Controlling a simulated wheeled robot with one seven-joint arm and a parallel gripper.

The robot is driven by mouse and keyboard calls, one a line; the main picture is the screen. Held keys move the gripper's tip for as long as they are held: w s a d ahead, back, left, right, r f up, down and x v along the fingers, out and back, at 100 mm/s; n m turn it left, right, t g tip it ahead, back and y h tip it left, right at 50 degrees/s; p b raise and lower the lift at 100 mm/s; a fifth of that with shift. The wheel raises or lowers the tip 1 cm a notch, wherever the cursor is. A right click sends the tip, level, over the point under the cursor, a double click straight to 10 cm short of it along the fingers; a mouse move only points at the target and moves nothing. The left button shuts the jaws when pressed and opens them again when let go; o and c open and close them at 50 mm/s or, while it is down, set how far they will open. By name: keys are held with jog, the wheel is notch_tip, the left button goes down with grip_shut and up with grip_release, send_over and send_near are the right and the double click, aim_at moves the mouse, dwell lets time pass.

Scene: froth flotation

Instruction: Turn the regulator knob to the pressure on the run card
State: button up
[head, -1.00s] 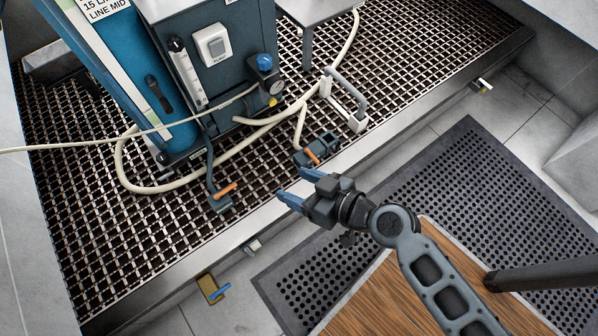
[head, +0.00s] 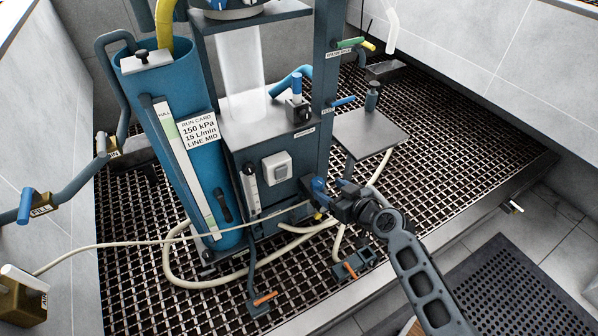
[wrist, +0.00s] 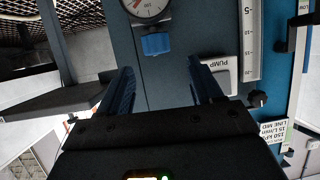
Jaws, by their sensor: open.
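The blue regulator knob (wrist: 156,44) is on the dark blue cabinet face, beside a round white gauge (wrist: 148,8) that is partly cut off in the wrist view. The needle's reading is too small to tell. My gripper (wrist: 163,85) is open, its two blue fingers pointing at the cabinet, one on each side of the knob's line. The knob appears beyond the fingertips, with no visible contact. In the head view my gripper (head: 334,192) is at the cabinet's right front and partly hides the regulator. The run card (head: 198,132) on the blue column reads 150 kPa, 15 L/min, LINE MID.
A pump switch (head: 277,167) and a flowmeter tube (head: 250,188) are on the cabinet front. A small grey table (head: 370,130) stands close to the right of my gripper. Pale hoses (head: 190,280) and orange-handled valves (head: 265,298) lie low over the grating.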

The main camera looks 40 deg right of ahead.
aim_at(318, 182)
jog(key=b+x, duration=0.1)
jog(key=x, duration=0.6)
jog(key=shift+w+d+f, duration=0.15)
jog(key=shift+d, duration=0.1)
jog(key=c, duration=1)
jog(key=shift+o, duration=0.2)
jog(key=m+h+p, duration=0.1)
jog(key=p, duration=0.2)
jog(key=shift+r+g, duration=0.25)
jog(key=shift+g, duration=0.05)
jog(key=m+h+p, duration=0.1)
jog(key=p, duration=0.2)
jog(key=shift+p, duration=0.4)
jog(key=shift+m+g+h+p, duration=0.4)
jog(key=shift+h+p, duration=0.1)
jog(key=shift+p, duration=0.5)
jog(key=shift+f+p, duration=0.25)
jog(key=shift+p, duration=0.2)
